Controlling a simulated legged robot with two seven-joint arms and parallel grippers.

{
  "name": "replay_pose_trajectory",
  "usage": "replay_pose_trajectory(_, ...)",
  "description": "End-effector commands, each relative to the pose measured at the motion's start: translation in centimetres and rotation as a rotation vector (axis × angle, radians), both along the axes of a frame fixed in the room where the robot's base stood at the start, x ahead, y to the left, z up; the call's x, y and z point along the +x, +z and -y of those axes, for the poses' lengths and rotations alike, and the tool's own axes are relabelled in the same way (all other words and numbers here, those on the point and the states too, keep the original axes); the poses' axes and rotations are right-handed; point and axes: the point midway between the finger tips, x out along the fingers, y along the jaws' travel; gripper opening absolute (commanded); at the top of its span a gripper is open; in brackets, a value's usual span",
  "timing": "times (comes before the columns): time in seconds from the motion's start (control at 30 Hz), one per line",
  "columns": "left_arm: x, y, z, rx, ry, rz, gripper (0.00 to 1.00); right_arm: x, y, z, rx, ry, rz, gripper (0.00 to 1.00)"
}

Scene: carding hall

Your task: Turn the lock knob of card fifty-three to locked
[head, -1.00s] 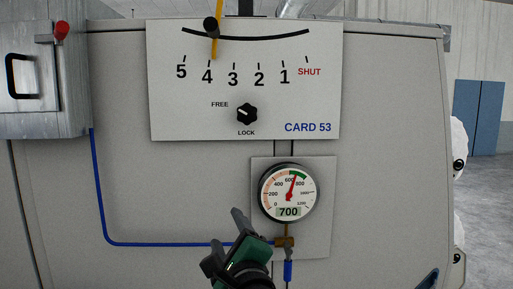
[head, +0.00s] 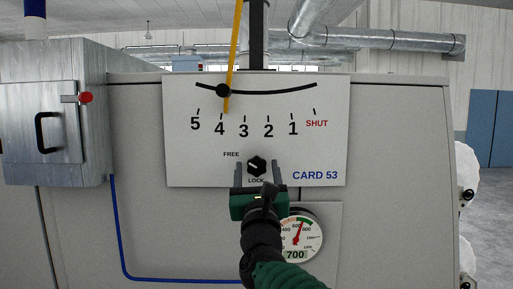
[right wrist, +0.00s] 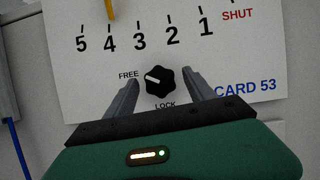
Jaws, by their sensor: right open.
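The black lobed lock knob (head: 257,166) sits on the white CARD 53 panel (head: 190,165), with FREE at its upper left and LOCK below it. In the right wrist view the knob (right wrist: 160,81) has a white mark pointing left, toward FREE. My right gripper (head: 257,170) is open, its two grey fingers on either side of the knob. In the right wrist view the right gripper's fingers (right wrist: 162,85) have gaps to the knob on both sides. I cannot tell how deep they reach. My left gripper is not in view.
Above the knob a yellow lever (head: 235,50) with a black ball stands near 4 on the scale. A round gauge (head: 300,236) reading 700 is partly behind my right arm. A grey box (head: 50,120) with a red knob is at left.

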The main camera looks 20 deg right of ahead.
Motion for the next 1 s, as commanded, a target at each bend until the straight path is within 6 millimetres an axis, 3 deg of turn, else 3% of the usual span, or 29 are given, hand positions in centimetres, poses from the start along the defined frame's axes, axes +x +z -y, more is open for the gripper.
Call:
replay_pose_trajectory(0.03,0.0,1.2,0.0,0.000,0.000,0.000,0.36,0.8,0.8,0.2,0.000,-0.001,-0.002,0.63)
replay_pose_trajectory(0.1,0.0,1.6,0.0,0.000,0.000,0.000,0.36,1.5,1.0,0.4,-0.001,0.000,-0.001,0.63)
replay_pose_trajectory(0.43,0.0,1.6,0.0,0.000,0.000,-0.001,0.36,2.0,0.8,0.5,0.000,0.001,0.000,0.63)
replay_pose_trajectory(0.9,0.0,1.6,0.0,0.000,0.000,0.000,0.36,2.1,0.8,0.5,-0.001,0.001,-0.002,0.03)
replay_pose_trajectory(1.0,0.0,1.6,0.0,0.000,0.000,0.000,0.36,2.1,0.7,0.5,-0.002,0.001,-0.002,0.01)
